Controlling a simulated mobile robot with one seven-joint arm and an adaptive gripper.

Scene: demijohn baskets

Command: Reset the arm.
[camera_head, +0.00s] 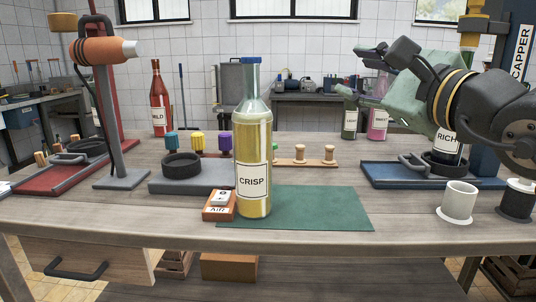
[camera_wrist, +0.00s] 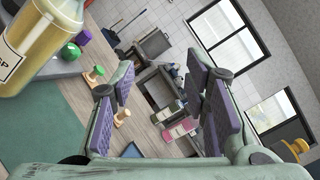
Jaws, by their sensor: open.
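My gripper (camera_head: 350,70) is at the upper right in the head view, raised above the back right of the table and pointing left. Its fingers also show in the wrist view (camera_wrist: 162,66), spread apart with purple pads and nothing between them. It is open and empty. My arm comes in from the right edge of the head view and hides part of the back right.
The green mat (camera_head: 310,210) is mostly bare. A red bottle (camera_head: 160,100) stands behind left. An orange heat tool on a stand (camera_head: 105,50) rises at left. A RICH bottle (camera_head: 446,143) stands on the blue capper base (camera_head: 385,176), below my arm. White cup (camera_head: 458,200) is at right.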

